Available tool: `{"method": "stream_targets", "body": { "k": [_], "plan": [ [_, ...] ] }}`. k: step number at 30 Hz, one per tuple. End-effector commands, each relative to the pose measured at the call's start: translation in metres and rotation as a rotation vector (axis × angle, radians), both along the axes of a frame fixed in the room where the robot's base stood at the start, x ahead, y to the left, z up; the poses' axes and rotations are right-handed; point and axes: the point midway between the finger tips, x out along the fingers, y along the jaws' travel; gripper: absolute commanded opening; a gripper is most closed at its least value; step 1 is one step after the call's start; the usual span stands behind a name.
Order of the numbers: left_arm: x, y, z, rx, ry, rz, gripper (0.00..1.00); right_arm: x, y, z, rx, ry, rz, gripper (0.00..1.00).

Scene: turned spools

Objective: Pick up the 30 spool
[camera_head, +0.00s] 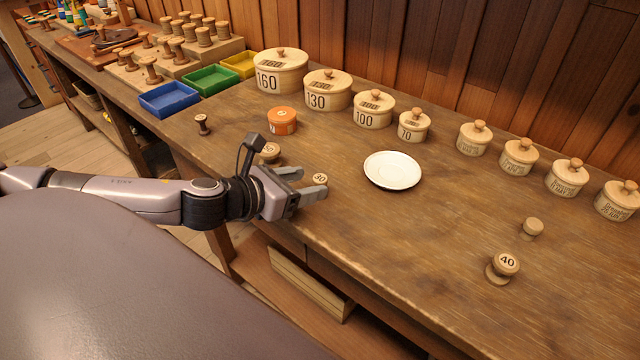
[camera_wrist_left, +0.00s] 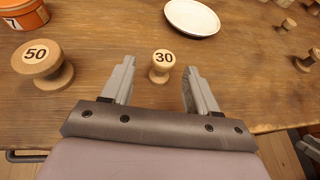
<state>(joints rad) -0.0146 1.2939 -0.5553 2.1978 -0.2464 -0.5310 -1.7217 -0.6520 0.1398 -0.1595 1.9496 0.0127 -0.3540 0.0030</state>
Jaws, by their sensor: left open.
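The 30 spool (camera_head: 320,179) is a small, pale wooden spool standing upright near the table's front edge, with a black 30 on its top. In the left wrist view the 30 spool (camera_wrist_left: 162,64) stands between the fingertips, near their far ends, with gaps on both sides. My left gripper (camera_head: 309,182) is open and empty, low at the table, its fingers pointing at the spool. It also shows in the left wrist view (camera_wrist_left: 159,75). In the head view a finger partly hides the spool's lower part.
A larger 50 spool (camera_wrist_left: 42,62) stands left of the gripper. A white saucer (camera_head: 393,170) lies beyond the 30 spool. A 40 spool (camera_head: 503,267) and a small spool (camera_head: 532,228) stand right. Lidded wooden jars (camera_head: 328,92) line the back, and an orange tin (camera_head: 282,121) stands left.

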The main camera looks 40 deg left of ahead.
Motion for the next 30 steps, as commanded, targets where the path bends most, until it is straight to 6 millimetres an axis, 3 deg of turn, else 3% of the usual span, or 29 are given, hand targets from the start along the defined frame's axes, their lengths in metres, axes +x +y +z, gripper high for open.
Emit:
{"method": "stream_targets", "body": {
  "k": [9, 20, 21, 26, 30],
  "plan": [
    [0.031, -0.011, -0.008, -0.003, -0.001, -0.001, 0.59, 0.000, 0.000, 0.008, 0.000, 0.000, 0.000, 0.43],
    [0.037, -0.013, -0.012, 0.000, 0.000, -0.003, 0.59, 0.001, 0.000, 0.009, 0.000, -0.001, 0.000, 0.43],
    [0.037, -0.013, -0.012, 0.000, 0.001, -0.003, 0.56, 0.001, 0.000, 0.009, 0.000, -0.001, 0.000, 0.43],
    [0.037, -0.013, -0.012, 0.000, 0.001, -0.002, 0.04, 0.001, 0.000, 0.009, 0.000, -0.002, 0.001, 0.43],
    [0.037, -0.013, -0.012, -0.001, 0.001, -0.003, 0.02, 0.001, 0.000, 0.009, -0.001, -0.002, 0.000, 0.43]
  ]
}}
